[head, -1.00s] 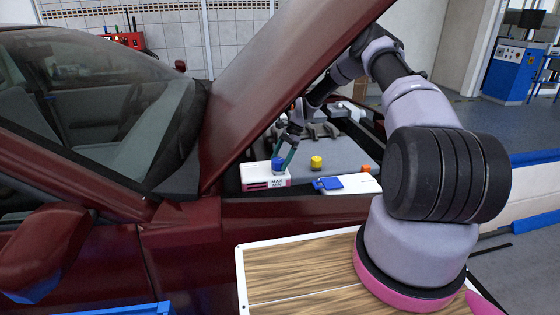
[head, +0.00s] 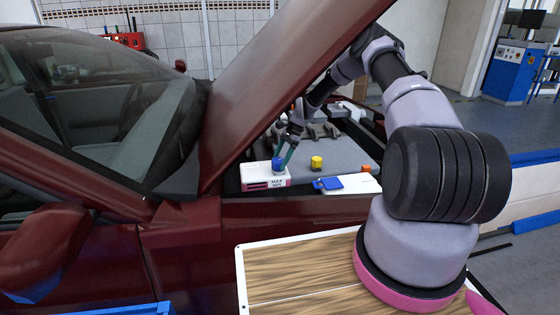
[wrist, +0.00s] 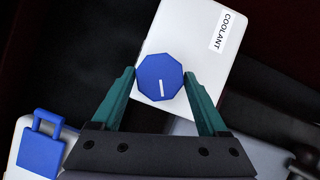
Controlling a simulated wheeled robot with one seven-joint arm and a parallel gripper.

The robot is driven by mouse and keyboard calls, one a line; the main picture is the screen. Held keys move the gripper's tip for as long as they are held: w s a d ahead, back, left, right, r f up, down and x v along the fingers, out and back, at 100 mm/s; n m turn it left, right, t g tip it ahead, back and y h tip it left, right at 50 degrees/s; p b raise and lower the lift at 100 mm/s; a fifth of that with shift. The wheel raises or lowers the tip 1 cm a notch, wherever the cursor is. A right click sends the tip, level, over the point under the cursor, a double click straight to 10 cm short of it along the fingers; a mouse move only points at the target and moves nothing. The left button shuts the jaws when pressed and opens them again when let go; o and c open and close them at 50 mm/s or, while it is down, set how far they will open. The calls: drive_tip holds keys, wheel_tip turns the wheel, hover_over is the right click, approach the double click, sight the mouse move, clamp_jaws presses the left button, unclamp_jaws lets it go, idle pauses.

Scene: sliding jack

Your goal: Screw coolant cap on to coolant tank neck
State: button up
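The coolant cap is a blue octagonal cap (wrist: 160,76) with a white line mark. It sits over the white coolant tank (wrist: 205,30), labelled COOLANT, in the wrist view. In the head view the cap (head: 278,163) is at the top of the white tank (head: 256,177) with the MAX/MIN label. My gripper (wrist: 159,77) has its two teal fingers on opposite sides of the cap, apparently touching it. My gripper also shows from the head (head: 284,155), reaching down from above. The neck is hidden under the cap, so I cannot see the thread.
A white box with a blue lid (head: 330,183) stands right of the tank; it shows at lower left in the wrist view (wrist: 40,150). A yellow cap (head: 317,162) and an orange part (head: 366,169) are nearby. The raised red hood (head: 270,80) slants beside my arm.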

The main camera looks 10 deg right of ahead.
drive_tip(key=shift+o, duration=0.9)
drive_tip(key=shift+m, duration=0.3)
